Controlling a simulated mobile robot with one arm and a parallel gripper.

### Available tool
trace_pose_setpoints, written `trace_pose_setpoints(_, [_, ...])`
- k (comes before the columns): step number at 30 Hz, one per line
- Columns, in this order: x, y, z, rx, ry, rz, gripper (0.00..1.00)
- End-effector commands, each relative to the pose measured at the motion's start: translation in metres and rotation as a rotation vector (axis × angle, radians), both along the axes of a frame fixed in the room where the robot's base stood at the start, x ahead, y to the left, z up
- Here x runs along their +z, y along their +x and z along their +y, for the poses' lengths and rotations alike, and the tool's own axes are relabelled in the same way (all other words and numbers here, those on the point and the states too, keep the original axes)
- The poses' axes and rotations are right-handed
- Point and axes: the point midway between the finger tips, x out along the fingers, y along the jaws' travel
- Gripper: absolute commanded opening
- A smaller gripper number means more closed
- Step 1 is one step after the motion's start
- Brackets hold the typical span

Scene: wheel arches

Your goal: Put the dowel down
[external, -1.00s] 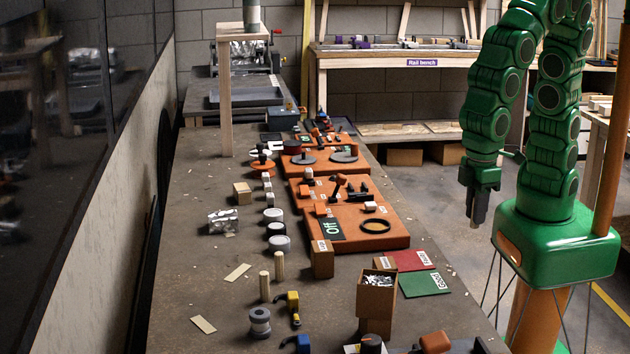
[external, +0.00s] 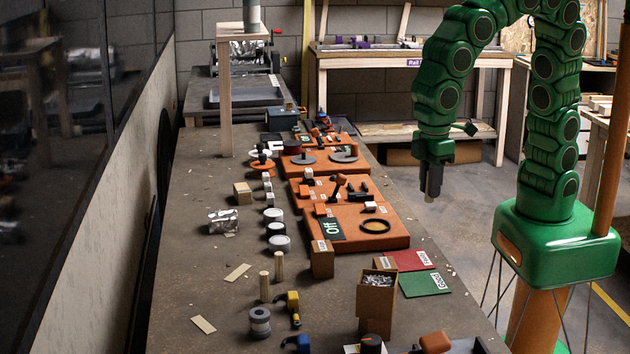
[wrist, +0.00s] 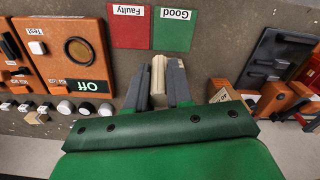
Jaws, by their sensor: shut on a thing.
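My gripper (external: 431,190) is shut on a pale wooden dowel (wrist: 158,78), which sits between the two dark fingers in the wrist view. In the external view the gripper hangs pointing down to the right of the bench edge, with the dowel's tip barely showing at its lower end. Two other pale dowels, one (external: 279,266) and another (external: 264,286), stand upright on the bench. A red Faulty mat (external: 408,261) and a green Good mat (external: 425,283) lie near the bench's right edge. In the wrist view they lie ahead of the fingers.
An orange test fixture (external: 385,241) with an Off display sits behind the mats. A cardboard box (external: 377,300) with metallic contents stands left of the green mat. A grey spool (external: 260,322) and yellow tool (external: 292,308) are near the front. The bench's left strip is mostly bare.

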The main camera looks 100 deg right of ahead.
Motion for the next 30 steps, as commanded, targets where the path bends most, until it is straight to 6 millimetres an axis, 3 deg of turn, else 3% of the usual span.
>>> trace_pose_setpoints(16, [-0.029,0.059,0.022,-0.001,-0.001,0.002,0.0])
trace_pose_setpoints(30, [-0.074,0.094,0.036,-0.001,0.0,0.0,0.0])
